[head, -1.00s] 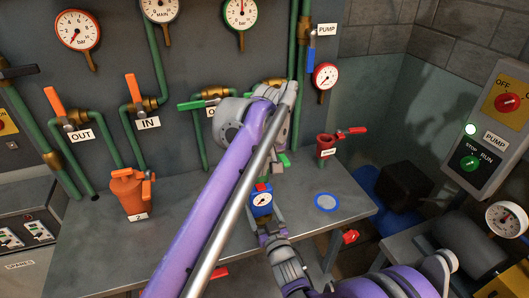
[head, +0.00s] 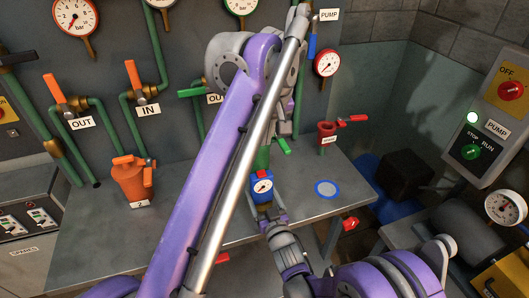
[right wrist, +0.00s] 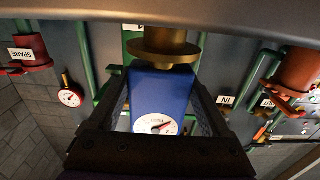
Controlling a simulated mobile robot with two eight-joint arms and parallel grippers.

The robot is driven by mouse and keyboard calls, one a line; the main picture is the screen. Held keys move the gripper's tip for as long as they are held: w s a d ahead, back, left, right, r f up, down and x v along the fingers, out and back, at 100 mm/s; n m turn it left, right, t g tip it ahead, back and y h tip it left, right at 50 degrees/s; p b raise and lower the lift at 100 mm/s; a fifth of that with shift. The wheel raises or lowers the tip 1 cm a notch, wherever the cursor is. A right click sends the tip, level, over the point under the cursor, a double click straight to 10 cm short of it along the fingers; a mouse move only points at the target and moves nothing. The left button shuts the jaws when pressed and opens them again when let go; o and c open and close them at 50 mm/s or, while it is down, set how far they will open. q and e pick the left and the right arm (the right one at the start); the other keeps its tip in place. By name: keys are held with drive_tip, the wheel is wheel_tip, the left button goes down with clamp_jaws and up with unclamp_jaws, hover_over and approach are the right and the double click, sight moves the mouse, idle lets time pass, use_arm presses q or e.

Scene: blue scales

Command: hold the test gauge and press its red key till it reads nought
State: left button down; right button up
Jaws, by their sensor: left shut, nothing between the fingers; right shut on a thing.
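The test gauge (head: 261,187) is a blue box with a white round dial, upright in the head view in front of a green fitting. My right gripper (head: 267,209) is shut on it from below. In the right wrist view the gauge (right wrist: 160,95) sits between the two fingers, its dial partly showing; I cannot read the needle surely. The red key is at most a sliver at its top in the head view. My left gripper (head: 281,130) is shut and empty, above and slightly right of the gauge, partly hidden by its own arm.
A brass flange (right wrist: 165,45) shows just beyond the gauge in the right wrist view. A green fitting (head: 262,157) stands behind the gauge. An orange vessel (head: 130,180) and a red vessel (head: 327,135) stand on the grey bench (head: 90,240). A blue-rimmed disc (head: 327,188) lies right of the gauge.

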drive_tip(key=shift+f, duration=0.2)
